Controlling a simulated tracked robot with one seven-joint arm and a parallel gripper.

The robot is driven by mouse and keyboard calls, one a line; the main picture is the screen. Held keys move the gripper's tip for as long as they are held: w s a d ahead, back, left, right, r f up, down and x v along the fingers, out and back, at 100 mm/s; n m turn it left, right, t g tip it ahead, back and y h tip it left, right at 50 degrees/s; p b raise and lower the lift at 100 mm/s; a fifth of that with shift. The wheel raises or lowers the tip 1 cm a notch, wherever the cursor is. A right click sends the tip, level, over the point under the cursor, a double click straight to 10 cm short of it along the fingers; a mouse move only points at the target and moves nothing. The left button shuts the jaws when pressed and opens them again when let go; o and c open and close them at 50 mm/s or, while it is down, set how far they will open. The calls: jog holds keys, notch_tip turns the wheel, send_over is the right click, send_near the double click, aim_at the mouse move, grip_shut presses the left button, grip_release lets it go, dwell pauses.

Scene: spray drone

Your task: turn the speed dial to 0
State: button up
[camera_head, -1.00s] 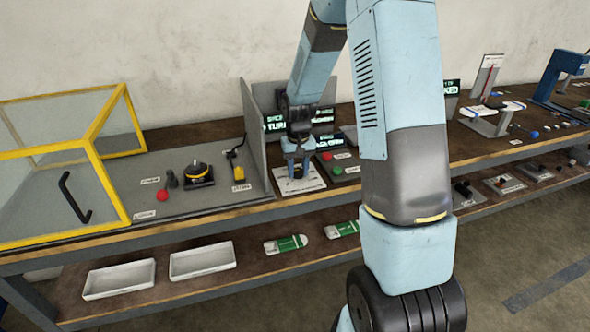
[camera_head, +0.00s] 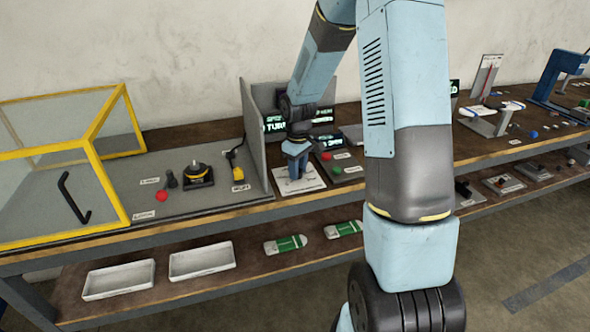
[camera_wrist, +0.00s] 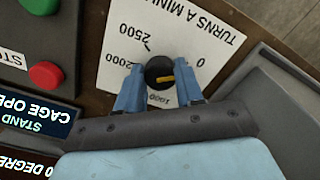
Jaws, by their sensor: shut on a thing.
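The speed dial is a small black knob (camera_wrist: 156,67) with a yellow pointer mark, on a white plate (camera_wrist: 205,30) printed "TURNS A MINUTE" with numbers around the knob. In the wrist view, the 0 is right of the knob, 1000 below it, 2000 and 2500 to the left. The yellow mark lies nearly level across the knob; which end points is hard to tell. My gripper (camera_wrist: 158,80) has one finger on each side of the knob and is shut on it. In the head view my gripper (camera_head: 297,168) stands over the white plate (camera_head: 313,184) and hides the knob.
A red button (camera_wrist: 46,74) and a green button (camera_wrist: 41,4) sit beside the plate. Lit screens (camera_wrist: 35,118) are close to my gripper. A grey panel (camera_head: 257,140) stands left of the plate. A yellow-framed cage (camera_head: 90,148) is farther left.

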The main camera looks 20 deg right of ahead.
jog(key=shift+w, duration=0.15)
dwell(0.3)
jog(key=o, duration=1)
jog(key=shift+o, duration=0.2)
jog(key=shift+r, duration=0.1)
notch_tip(320, 180, up, 14)
jog(key=shift+f, duration=0.25)
